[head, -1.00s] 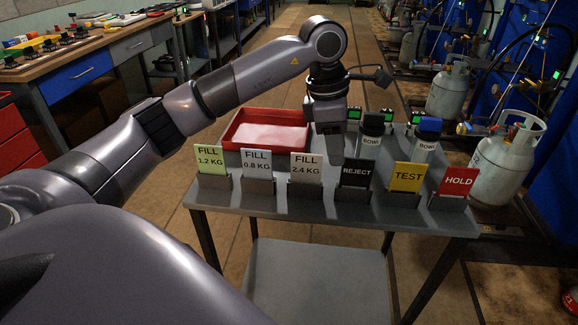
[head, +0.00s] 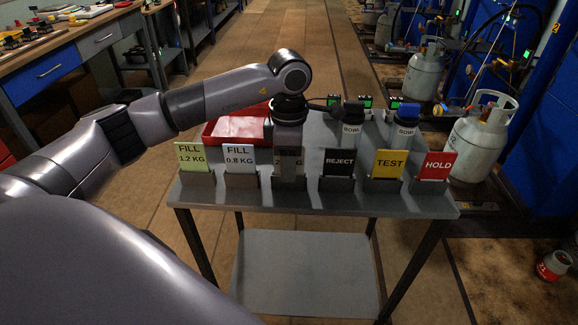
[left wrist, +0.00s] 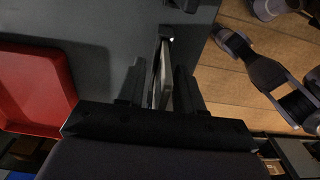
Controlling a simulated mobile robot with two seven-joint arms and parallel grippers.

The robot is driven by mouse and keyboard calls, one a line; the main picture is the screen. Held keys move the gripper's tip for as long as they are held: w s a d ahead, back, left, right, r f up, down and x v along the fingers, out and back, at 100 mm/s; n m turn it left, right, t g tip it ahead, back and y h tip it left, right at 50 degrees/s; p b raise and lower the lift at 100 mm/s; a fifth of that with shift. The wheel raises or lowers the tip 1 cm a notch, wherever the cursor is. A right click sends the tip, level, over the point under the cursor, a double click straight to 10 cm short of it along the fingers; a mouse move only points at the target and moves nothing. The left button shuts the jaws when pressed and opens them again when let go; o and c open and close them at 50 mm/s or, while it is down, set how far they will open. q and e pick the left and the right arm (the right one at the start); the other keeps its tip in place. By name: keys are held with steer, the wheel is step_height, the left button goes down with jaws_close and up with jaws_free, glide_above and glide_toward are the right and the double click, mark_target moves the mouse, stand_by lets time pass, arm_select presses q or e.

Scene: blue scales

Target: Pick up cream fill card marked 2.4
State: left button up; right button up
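The cream fill card marked 2.4 (head: 279,163) stands upright in its holder in the table's front row. My left gripper (head: 289,165) covers most of it in the head view, leaving only slivers of its face. In the left wrist view the card shows edge-on as a thin pale strip (left wrist: 167,84). My left gripper's fingers (left wrist: 159,85) stand open on either side of it, with a visible gap at least on the left. My right gripper is out of view.
The FILL 0.8 KG card (head: 239,159) and the black REJECT card (head: 339,163) flank it closely. FILL 1.2 KG (head: 192,157), TEST (head: 390,164) and HOLD (head: 437,166) share the row. A red tray (head: 230,130) and dark BOWL-labelled items (head: 351,128) lie behind.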

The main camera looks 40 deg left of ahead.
arm_select(q)
jaws_close()
steer(key=shift+r, duration=0.15)
step_height(320, 180, up, 11)
steer(key=shift+w, duration=0.1)
step_height(320, 180, up, 9)
steer(key=p, duration=0.2)
